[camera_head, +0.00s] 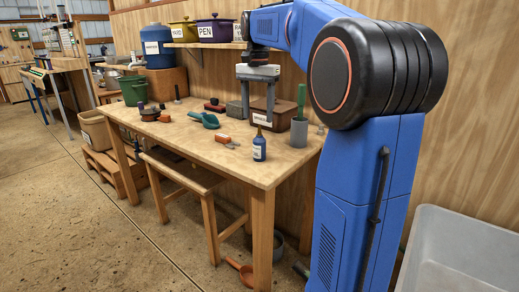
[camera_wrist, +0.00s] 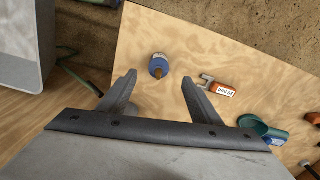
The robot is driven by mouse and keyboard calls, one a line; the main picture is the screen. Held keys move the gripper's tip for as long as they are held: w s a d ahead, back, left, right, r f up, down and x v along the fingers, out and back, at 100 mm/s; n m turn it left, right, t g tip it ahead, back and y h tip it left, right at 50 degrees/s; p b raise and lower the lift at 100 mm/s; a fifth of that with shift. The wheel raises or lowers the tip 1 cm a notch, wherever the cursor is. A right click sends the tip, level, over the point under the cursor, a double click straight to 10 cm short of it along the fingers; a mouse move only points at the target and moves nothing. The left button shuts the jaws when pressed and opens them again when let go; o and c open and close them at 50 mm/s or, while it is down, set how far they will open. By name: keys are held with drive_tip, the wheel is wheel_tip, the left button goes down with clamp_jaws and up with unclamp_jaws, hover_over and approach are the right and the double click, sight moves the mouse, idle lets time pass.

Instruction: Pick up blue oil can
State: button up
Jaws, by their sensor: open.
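The blue oil can (camera_head: 259,146) is a small bottle with a brown tip, standing upright near the front right corner of the wooden table (camera_head: 185,133). In the wrist view the oil can (camera_wrist: 158,66) shows from above, ahead of the fingers and roughly between their lines. My gripper (camera_wrist: 155,80) is open and empty. In the head view my gripper (camera_head: 258,90) hangs above the back of the table, apart from the can.
An orange-labelled item (camera_head: 222,138) and a teal scoop (camera_head: 204,119) lie left of the can. A grey cup with a green-handled tool (camera_head: 299,130) stands to its right. A brown box (camera_head: 266,112) is behind. A grey bin (camera_head: 460,250) stands at right.

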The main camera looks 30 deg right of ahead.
sight(258, 135)
wheel_tip(258, 135, down, 8)
drive_tip(key=shift+f, duration=0.1)
drive_tip(key=shift+w+d+f, duration=0.1)
drive_tip(key=shift+d+f, duration=0.15)
drive_tip(key=shift+f, duration=1.05)
drive_tip(key=shift+w+d+f, duration=0.1)
drive_tip(key=shift+d+f, duration=0.1)
drive_tip(key=shift+f, duration=1.1)
drive_tip(key=c, duration=1.2)
